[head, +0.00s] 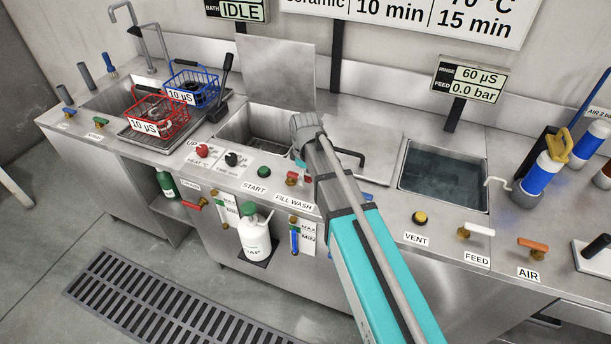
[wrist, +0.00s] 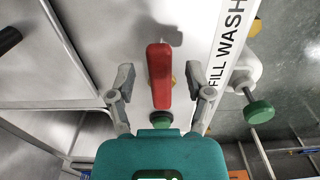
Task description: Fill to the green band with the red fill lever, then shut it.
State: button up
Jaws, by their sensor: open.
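The red fill lever (wrist: 159,72) lies between the two fingers of my open gripper (wrist: 160,82) in the wrist view. It runs along the gripper's direction, with a gap on each side. The label FILL WASH (wrist: 229,50) is beside it. In the head view the lever (head: 292,178) shows beside my arm, which hides most of my gripper. Below, on the cabinet front, a sight glass (head: 294,240) holds blue liquid beside a MAX and MIN plate (head: 308,232). A small green mark shows near its top; I cannot tell the exact level against it.
An open tank (head: 262,128) is behind the panel. A green START button (head: 264,172), red knob (head: 202,150) and black knob (head: 232,159) are left of the lever. A white bottle (head: 255,238) stands below. A water-filled basin (head: 443,180) is right of my arm.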

jog(key=shift+c, duration=0.3)
grip_shut()
